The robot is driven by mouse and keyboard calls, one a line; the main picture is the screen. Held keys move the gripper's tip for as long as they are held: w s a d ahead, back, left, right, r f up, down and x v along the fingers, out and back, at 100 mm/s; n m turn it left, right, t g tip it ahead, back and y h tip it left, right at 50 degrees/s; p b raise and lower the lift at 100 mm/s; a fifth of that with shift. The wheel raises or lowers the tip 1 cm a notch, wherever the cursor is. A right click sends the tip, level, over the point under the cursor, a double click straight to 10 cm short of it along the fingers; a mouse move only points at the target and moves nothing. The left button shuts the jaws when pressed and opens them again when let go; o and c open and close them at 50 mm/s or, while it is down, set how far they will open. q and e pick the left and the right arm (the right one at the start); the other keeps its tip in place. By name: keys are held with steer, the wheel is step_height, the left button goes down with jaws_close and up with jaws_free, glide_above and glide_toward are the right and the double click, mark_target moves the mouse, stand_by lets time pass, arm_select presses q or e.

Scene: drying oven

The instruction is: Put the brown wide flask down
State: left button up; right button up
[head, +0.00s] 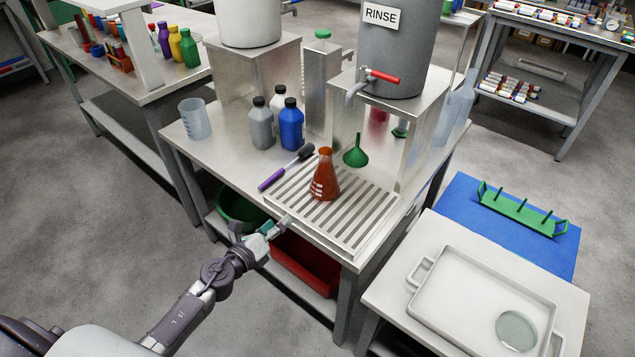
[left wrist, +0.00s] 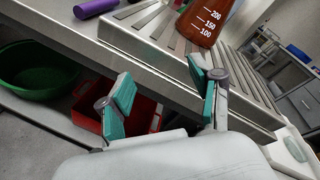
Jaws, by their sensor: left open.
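The brown wide flask (head: 325,176) stands upright on the slatted drain rack (head: 362,225), under the tap of the RINSE tank. In the left wrist view the lower part of the flask (left wrist: 202,22) shows with its white volume marks, resting on the slats. My left gripper (head: 283,222) is at the front edge of the table, lower than the flask and apart from it. In the left wrist view my left gripper (left wrist: 165,95) has its teal-padded fingers spread with nothing between them. My right gripper is not seen.
A purple-handled brush (head: 286,168) lies left of the rack. Grey and blue bottles (head: 291,125) and a green funnel (head: 356,152) are behind. A red bin (head: 305,267) and green basin (head: 240,204) sit below. A white tray (head: 452,295) is on the right-hand table.

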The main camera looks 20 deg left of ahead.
mark_target(321, 160)
arm_select(q)
steer(key=w+d+r+m+t+h, duration=0.2)
steer(key=d+r+m+h, duration=0.1)
steer(key=r+m, duration=0.85)
steer(key=shift+n, duration=0.65)
steer(key=x, duration=0.2)
steer(key=r+x, duration=0.1)
steer(key=x, duration=0.4)
steer(key=shift+d+r+b, duration=0.25)
steer(key=shift+r+b, duration=0.05)
steer(key=shift+b, duration=0.05)
steer(key=shift+x, duration=0.8)
steer(key=x, duration=0.2)
steer(key=b+x, duration=0.1)
steer(key=x, duration=0.1)
steer(key=shift+w+d+f, duration=0.2)
steer(key=shift+w+d, duration=0.05)
steer(key=shift+r, duration=0.1)
jaws_close()
